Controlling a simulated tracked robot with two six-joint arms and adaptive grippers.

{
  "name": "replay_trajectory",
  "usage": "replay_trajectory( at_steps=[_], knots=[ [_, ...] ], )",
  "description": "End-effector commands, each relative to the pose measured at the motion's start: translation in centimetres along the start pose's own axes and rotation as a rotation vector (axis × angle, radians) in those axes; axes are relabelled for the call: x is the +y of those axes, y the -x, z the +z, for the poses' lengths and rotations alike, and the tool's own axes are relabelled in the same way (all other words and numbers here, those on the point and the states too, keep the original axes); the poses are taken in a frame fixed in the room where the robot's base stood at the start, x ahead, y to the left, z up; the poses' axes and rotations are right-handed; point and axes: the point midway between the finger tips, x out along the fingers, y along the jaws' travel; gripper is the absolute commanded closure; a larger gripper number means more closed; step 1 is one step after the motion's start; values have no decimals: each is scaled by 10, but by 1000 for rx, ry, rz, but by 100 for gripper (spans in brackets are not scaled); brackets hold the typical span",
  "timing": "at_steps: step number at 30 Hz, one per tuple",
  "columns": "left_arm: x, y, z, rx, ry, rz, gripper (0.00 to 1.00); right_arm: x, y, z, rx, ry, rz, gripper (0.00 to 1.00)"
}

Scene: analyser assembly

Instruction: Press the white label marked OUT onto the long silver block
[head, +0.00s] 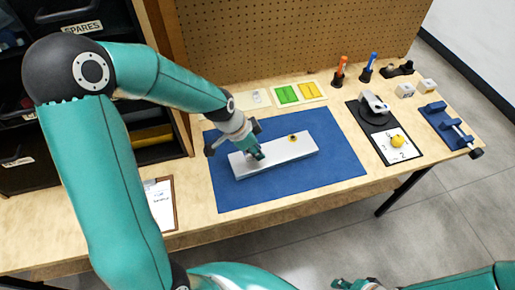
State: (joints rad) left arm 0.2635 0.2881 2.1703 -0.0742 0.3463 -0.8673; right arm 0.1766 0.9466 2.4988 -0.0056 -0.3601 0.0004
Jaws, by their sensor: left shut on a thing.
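The long silver block (290,149) lies on the blue mat (330,178). A small round yellow-and-dark piece sits on its top near the back edge. My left gripper (257,155) is at the left part of the block's top, pointing down, its fingertips at or very near the surface. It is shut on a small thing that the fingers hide. I cannot make out the white label marked OUT or any print on it. My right gripper (352,284) shows only partly at the bottom edge, away from the block; its fingers are unclear.
Behind the mat are a pale card (253,98) and a tray with green and yellow pieces (298,94). To the right are a black stand (373,110), a numbered card with a yellow knob (397,141) and a blue fixture (440,122). A clipboard (160,203) lies left.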

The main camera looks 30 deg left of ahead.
Motion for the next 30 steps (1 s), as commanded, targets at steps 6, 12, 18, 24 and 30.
replay_trajectory(
  at_steps=[6,12,18,24,30],
  knots=[
    [0,0,0,0,1,0,89,0,0,0,0,0,0,60],
    [0,0,1,0,1,0,89,0,-1,0,0,0,0,60],
    [0,-2,2,0,1,0,89,2,-5,0,0,0,0,60],
    [-1,-2,3,0,2,-1,89,2,-7,0,0,0,0,60],
    [-1,-1,3,0,2,-1,89,2,-6,0,0,0,0,60]
  ],
)
